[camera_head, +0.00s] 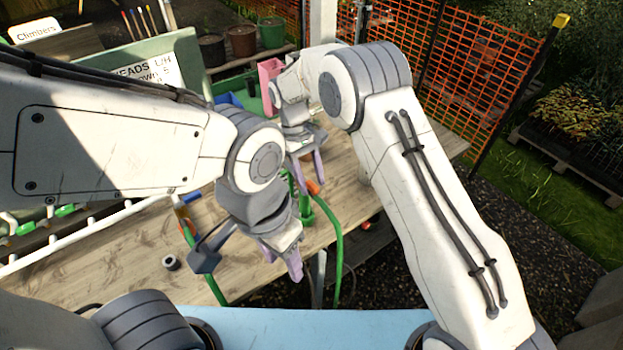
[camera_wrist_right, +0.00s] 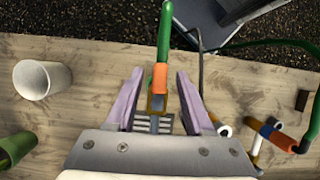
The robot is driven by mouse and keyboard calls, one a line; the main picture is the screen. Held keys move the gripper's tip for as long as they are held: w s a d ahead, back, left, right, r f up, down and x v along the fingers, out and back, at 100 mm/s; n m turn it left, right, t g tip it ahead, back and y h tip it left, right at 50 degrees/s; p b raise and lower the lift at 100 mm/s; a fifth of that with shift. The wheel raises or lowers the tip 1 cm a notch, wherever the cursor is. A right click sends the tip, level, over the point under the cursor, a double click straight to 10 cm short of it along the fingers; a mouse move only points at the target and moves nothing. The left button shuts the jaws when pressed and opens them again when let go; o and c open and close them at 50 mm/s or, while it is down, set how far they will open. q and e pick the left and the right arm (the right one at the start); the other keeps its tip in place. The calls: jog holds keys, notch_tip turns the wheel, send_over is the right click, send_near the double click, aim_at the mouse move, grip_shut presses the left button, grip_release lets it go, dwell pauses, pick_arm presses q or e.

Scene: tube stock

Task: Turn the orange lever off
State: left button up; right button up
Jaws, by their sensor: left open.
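An orange piece (camera_wrist_right: 159,77), which looks like the lever, joins a green tube-like part (camera_wrist_right: 164,35) in the right wrist view. My right gripper (camera_wrist_right: 160,95) is open, its two lilac fingers to either side of the orange piece with gaps visible. In the head view the orange piece (camera_head: 313,187) shows just below my right gripper (camera_head: 306,165), above a green fitting. My left gripper (camera_head: 280,262) is open and empty, lower and nearer, over the table's front edge. The lever's pivot is partly hidden by the grippers.
A wooden table (camera_head: 120,255) carries a green hose (camera_head: 338,240) hanging over its front edge. A small dark ring (camera_head: 170,262) lies on bare wood. Orange netting (camera_head: 480,75) is behind.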

jog(key=shift+w+a+r, duration=0.1)
jog(key=shift+w+r, duration=0.05)
jog(key=shift+r, duration=0.1)
jog(key=b+v, duration=0.2)
jog(key=v, duration=0.8)
jog(key=shift+b, duration=0.3)
